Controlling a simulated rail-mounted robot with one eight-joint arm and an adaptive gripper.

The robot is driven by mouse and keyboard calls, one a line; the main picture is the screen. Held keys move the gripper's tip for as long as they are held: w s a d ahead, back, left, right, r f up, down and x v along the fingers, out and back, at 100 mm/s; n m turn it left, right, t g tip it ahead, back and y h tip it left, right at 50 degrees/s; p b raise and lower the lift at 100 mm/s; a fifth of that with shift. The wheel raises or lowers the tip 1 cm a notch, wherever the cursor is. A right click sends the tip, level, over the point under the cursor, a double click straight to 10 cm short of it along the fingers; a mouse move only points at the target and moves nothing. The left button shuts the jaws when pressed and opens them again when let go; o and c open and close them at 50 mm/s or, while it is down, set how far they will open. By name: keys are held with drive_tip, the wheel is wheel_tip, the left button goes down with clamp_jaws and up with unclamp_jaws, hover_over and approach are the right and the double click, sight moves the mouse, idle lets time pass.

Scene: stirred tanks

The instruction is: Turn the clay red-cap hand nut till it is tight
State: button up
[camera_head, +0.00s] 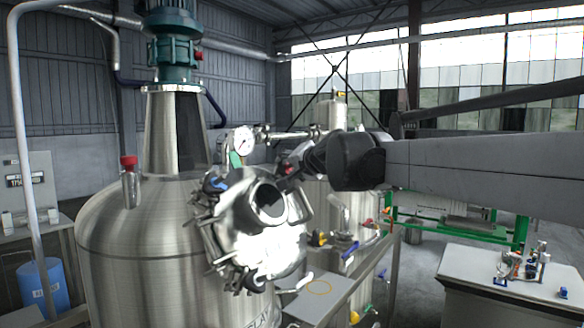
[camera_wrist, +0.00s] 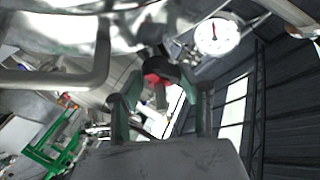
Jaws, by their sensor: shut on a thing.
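The red-cap hand nut (camera_wrist: 152,79) shows its red part between my fingers in the wrist view, with dark parts around it. In the head view its red spot (camera_head: 291,169) is at the upper right of the steel tank's round lid (camera_head: 285,245). My gripper (camera_head: 297,164) reaches in from the right and is shut on this nut; it also shows in the wrist view (camera_wrist: 161,84), with a green-edged finger on each side. The fingers hide much of the nut, and its thread and seat cannot be made out.
A pressure gauge (camera_head: 241,140) stands close behind my gripper. A blue-cap nut (camera_head: 216,185) is at the lid's left. A red-capped cylinder (camera_head: 130,186) stands on the tank's top. A small table (camera_head: 322,296) is below right, and a white bench (camera_head: 480,268) is farther right.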

idle(0.3)
drive_tip(key=o, duration=1.2)
drive_tip(key=shift+s, duration=0.1)
drive_tip(key=v, duration=1.2)
